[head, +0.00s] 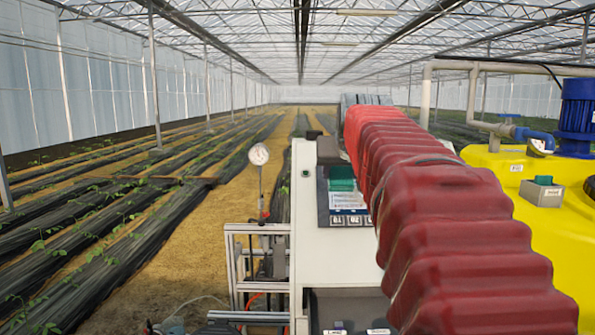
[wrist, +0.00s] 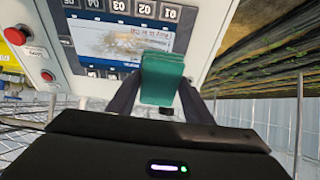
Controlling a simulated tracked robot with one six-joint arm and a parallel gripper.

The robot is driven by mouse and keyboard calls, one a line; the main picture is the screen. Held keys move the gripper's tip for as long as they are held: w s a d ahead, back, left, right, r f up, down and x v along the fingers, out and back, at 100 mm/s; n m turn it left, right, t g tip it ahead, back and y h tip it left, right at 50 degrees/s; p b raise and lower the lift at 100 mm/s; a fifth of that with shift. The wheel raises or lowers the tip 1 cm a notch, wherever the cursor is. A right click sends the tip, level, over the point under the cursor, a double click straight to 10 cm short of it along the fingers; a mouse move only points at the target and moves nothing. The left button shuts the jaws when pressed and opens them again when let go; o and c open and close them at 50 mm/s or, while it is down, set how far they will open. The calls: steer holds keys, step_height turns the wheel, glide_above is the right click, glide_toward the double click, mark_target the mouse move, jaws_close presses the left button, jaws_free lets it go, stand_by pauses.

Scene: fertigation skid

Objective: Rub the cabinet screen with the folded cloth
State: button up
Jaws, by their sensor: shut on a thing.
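The folded cloth (wrist: 163,78) is green, and my gripper (wrist: 160,98) is shut on it, with a dark finger on each side. In the wrist view the cloth overlaps the right end of the cabinet screen (wrist: 120,38); I cannot tell whether it touches. The screen shows upside down there, with a brownish smear in its middle and dark numbered keys along its edges. In the head view the cloth (head: 341,178) is in front of the upper part of the screen (head: 347,200). My red-sleeved arm hides most of my gripper and the screen's right side.
The white cabinet (head: 307,240) carries a red button (wrist: 47,75) on its side. A pressure gauge (head: 259,154) stands left of it on a metal frame. A yellow tank (head: 490,165) with a blue motor (head: 577,115) stands at the right. Crop rows lie to the left.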

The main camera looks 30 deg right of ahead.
steer(key=shift+f, duration=0.1)
steer(key=shift+w+d+f, duration=0.4)
steer(key=shift+w+f, duration=0.15)
steer(key=shift+f, duration=0.15)
steer(key=shift+w+d+f, duration=0.35)
steer(key=shift+w+f, duration=0.15)
steer(key=shift+f, duration=0.25)
steer(key=shift+w+d+f, duration=0.4)
steer(key=shift+w+f, duration=0.15)
steer(key=shift+f, duration=0.15)
steer(key=shift+w+d+f, duration=0.35)
steer(key=shift+w+f, duration=0.2)
steer(key=shift+f, duration=0.2)
steer(key=shift+d, duration=0.1)
steer(key=shift+s+d+r, duration=0.1)
steer(key=shift+s+d, duration=0.9)
steer(key=shift+d, duration=0.25)
steer(key=shift+s+d, duration=0.45)
steer(key=shift+d, duration=0.3)
steer(key=shift+s+d, duration=0.4)
steer(key=shift+d, duration=0.35)
steer(key=shift+s+d, duration=0.1)
